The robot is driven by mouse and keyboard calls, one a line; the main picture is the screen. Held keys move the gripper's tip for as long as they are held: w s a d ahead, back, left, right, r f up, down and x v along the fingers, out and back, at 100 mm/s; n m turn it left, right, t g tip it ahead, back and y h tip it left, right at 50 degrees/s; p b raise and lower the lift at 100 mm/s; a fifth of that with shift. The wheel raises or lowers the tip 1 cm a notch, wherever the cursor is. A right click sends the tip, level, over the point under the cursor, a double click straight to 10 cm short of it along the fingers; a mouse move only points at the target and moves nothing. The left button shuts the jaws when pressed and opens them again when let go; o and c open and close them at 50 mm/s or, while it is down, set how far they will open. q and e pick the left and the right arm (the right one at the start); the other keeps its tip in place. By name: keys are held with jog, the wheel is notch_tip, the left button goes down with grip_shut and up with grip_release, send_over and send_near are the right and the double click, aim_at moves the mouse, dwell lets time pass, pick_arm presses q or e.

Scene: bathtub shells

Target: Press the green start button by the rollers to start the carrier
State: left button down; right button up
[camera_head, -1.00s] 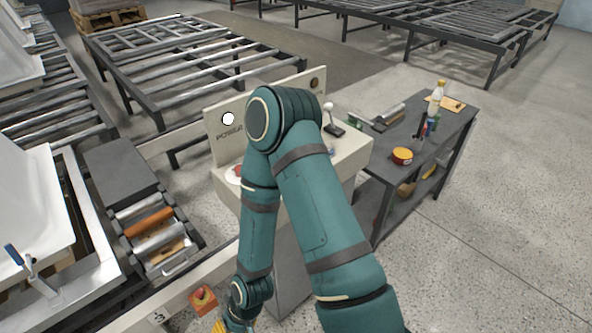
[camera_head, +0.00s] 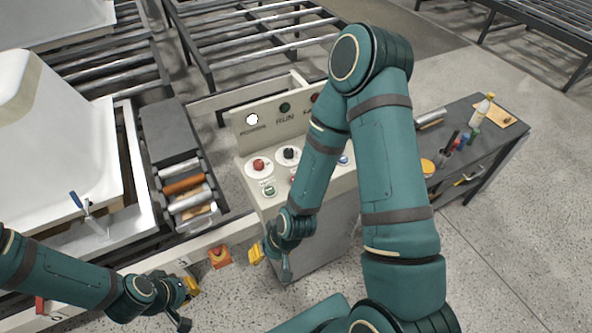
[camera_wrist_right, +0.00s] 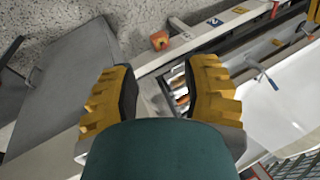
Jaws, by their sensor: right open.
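A small green button (camera_head: 270,190) with a white label sits on the sloped top of the beige control console (camera_head: 258,215), beside the rollers in the head view. Its label is too small to read. My right gripper (camera_head: 268,258) hangs low in front of the console, below the green button and apart from it. In the right wrist view my right gripper (camera_wrist_right: 160,92) is open, its yellow fingers wide apart with nothing between them. My left gripper (camera_head: 186,303) is at the lower left, near the front rail; its opening is unclear.
The console also carries a red knob (camera_head: 259,164), a black knob (camera_head: 289,154) and a lit white POWER lamp (camera_head: 252,119). A white bathtub shell (camera_head: 60,150) stands left; a tool table (camera_head: 480,140) stands right.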

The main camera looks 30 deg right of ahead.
jog(key=shift+a+f, duration=0.1)
jog(key=shift+f, duration=0.05)
grip_shut()
dwell(1.1)
